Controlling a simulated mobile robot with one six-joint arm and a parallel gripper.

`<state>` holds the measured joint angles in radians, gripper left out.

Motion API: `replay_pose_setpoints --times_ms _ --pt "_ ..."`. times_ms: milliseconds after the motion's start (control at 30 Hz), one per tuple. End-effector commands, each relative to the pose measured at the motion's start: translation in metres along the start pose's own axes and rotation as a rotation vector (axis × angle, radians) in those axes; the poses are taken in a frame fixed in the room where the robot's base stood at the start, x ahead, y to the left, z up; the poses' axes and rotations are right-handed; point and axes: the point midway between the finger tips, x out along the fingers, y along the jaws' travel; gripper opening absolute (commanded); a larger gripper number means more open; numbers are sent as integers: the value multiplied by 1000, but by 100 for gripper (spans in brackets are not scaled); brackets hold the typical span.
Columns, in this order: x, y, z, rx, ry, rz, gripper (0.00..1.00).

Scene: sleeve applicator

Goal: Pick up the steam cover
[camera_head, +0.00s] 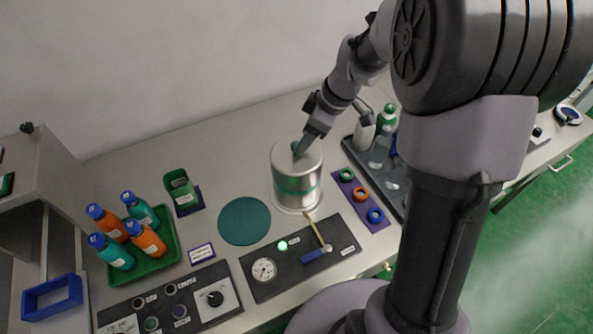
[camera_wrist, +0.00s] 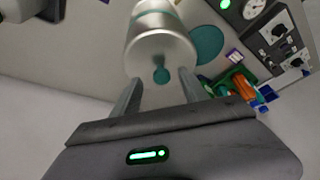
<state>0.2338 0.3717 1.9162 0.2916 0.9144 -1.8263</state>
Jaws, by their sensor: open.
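The steam cover (camera_head: 297,175) is a shiny metal cylinder with a teal band and a small teal knob on top. It stands upright on the bench in the head view, and its top and knob also show in the wrist view (camera_wrist: 161,50). My gripper (camera_head: 303,146) is at the top of the cover, coming down from the upper right. In the wrist view my gripper (camera_wrist: 159,78) is open, with one finger on each side of the knob (camera_wrist: 161,76). I cannot tell whether the fingers touch the cover.
A round teal mat (camera_head: 244,221) lies left of the cover. A green tray (camera_head: 150,262) with several bottles stands further left. A control panel (camera_head: 300,260) with a gauge and lever is in front. Coloured rings (camera_head: 361,194) and a dark tray (camera_head: 357,156) with bottles are on the right.

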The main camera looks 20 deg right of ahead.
Motion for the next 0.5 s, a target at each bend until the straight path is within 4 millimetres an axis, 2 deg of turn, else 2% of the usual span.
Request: replay_pose_setpoints --times_ms 33,133,367,500 --pt "14 -2 -1 -1 -1 -3 52" --pt "33 -3 -2 0 -1 -3 52" --pt "36 -3 -3 1 0 0 50" --pt "36 -3 -3 1 0 0 22"
